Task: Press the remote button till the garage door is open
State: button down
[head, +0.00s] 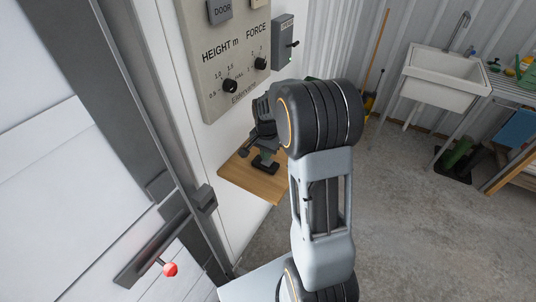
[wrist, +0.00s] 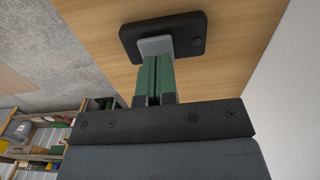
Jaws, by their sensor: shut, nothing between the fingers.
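A dark remote (wrist: 188,27) lies on a wooden shelf (wrist: 95,55). The wrist view shows a light grey button (wrist: 155,45) on it and a small round dark spot near its right end. My gripper (wrist: 156,62) is shut and empty, with its green fingers pointing at the grey button. The tips look to be at or just over the button; I cannot tell if it is pressed down. In the head view my gripper (head: 268,156) is above the remote (head: 264,168). The garage door (head: 50,165) shows as white panels at the left, filling the visible part of its opening.
A grey panel (head: 222,50) marked DOOR, HEIGHT and FORCE, with knobs, is on the wall above the wooden shelf. A small switch box (head: 284,40) is beside it. A red-knobbed lever (head: 169,269) is at lower left.

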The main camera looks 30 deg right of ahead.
jog(key=shift+f, duration=0.65)
